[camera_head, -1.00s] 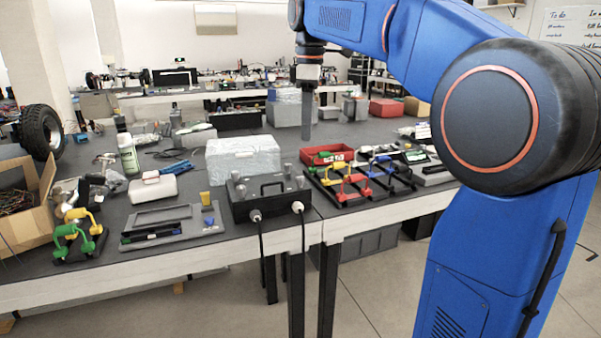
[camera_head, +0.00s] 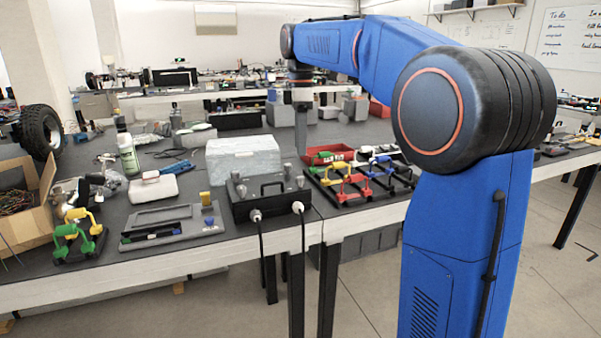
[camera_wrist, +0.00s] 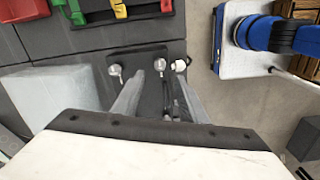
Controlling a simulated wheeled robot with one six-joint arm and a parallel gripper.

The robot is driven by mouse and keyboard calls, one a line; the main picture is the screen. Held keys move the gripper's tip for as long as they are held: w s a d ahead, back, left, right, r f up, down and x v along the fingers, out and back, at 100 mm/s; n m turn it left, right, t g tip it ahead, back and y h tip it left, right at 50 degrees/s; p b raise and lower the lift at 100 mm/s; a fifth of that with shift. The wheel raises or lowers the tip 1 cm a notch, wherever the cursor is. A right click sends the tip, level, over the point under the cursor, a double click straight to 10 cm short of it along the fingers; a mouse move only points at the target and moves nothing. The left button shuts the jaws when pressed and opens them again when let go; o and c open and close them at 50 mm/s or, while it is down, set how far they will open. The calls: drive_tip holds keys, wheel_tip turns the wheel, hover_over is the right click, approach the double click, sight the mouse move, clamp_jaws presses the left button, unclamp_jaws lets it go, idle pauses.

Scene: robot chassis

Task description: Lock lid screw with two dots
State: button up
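The black box with a lid and handle (camera_head: 268,197) stands near the table's front edge in the head view. Several grey knob-like screws stick up from its lid, one at its right rear (camera_head: 287,171). The dots on the screws are too small to make out. In the wrist view the dark lid (camera_wrist: 145,60) lies below my gripper, with one silver screw (camera_wrist: 114,71) left of the fingers and another screw (camera_wrist: 160,66) between the fingertips in the picture. My gripper (camera_wrist: 160,82) is open and empty, pointing down; it also shows in the head view (camera_head: 302,150) above and behind the box.
A grey foam block (camera_head: 243,158) stands behind the box. A rack with coloured handles (camera_head: 357,180) and a red bin (camera_head: 330,154) are to its right. A grey panel (camera_head: 172,224) lies to its left. Two cables hang from the box's front over the table edge.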

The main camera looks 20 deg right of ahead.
sight(301, 177)
wheel_tip(301, 177, down, 9)
drive_tip(key=shift+f, duration=0.15)
drive_tip(key=shift+c, duration=0.6)
clamp_jaws()
